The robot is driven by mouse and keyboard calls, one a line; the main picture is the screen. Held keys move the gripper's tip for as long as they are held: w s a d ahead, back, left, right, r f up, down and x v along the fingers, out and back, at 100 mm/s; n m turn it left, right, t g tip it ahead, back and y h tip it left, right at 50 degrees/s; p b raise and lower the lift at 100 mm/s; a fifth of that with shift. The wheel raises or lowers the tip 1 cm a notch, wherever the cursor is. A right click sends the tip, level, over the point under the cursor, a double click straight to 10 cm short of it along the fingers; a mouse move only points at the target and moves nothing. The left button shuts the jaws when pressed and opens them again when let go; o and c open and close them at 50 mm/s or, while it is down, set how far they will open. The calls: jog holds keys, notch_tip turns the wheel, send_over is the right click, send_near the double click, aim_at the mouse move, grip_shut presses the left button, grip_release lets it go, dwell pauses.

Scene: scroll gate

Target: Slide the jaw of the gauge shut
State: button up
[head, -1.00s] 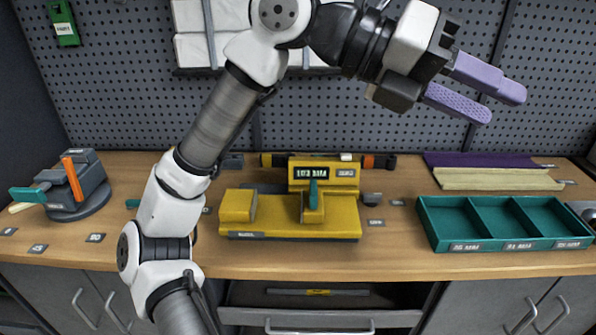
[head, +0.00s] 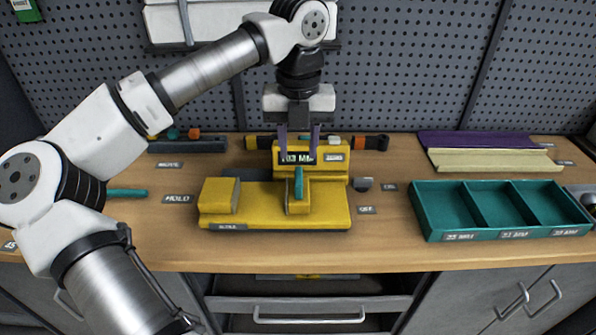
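The yellow gauge (head: 265,220) sits on the workbench near the middle of the head view. Its fixed yellow block (head: 221,195) stands at the left end of the base. The sliding jaw (head: 298,205), with an upright teal handle (head: 298,182), stands right of centre, and a wide gap lies between the two. A display on the back housing is partly covered by my gripper. My gripper (head: 299,150) points down, its two purple fingers apart and empty. It is above and behind the teal handle; whether it touches anything cannot be told.
A teal tray (head: 428,213) with three compartments stands at the right. Purple and cream channels (head: 490,150) lie behind it. Small labels lie on the wooden bench (head: 150,215). A pegboard (head: 400,70) rises behind. My arm covers the left side.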

aim_at(299, 175)
notch_tip(299, 175, down, 8)
jog(key=shift+r+p, duration=0.15)
jog(key=shift+p, duration=0.45)
jog(key=shift+c, duration=0.5)
grip_shut()
